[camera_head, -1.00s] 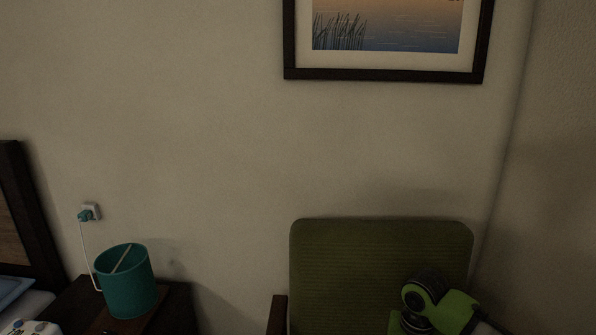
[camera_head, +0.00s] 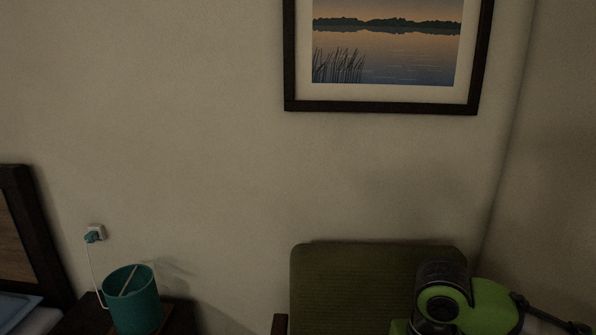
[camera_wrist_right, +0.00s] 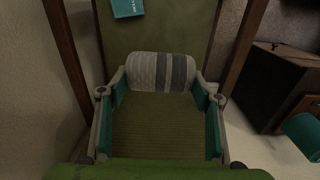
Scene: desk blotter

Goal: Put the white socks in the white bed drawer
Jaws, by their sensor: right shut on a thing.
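A rolled pair of white socks (camera_wrist_right: 162,72) with grey bands shows in the right wrist view. My right gripper (camera_wrist_right: 160,78) is shut on it, with one fingertip at each end of the roll. A green chair cushion lies behind and below the roll in that view. In the head view my green right arm shows at the lower right, in front of the chair, but its fingers and the socks are out of frame. The white bed drawer is not in view. My left gripper is not in view.
The green chair (camera_head: 350,285) stands against the wall. A teal lamp-like cylinder (camera_head: 132,298) stands on a dark nightstand (camera_head: 88,318) beside the bed headboard (camera_head: 30,235). The right wrist view shows a dark cabinet (camera_wrist_right: 275,90) at right and a teal book (camera_wrist_right: 127,8) at top.

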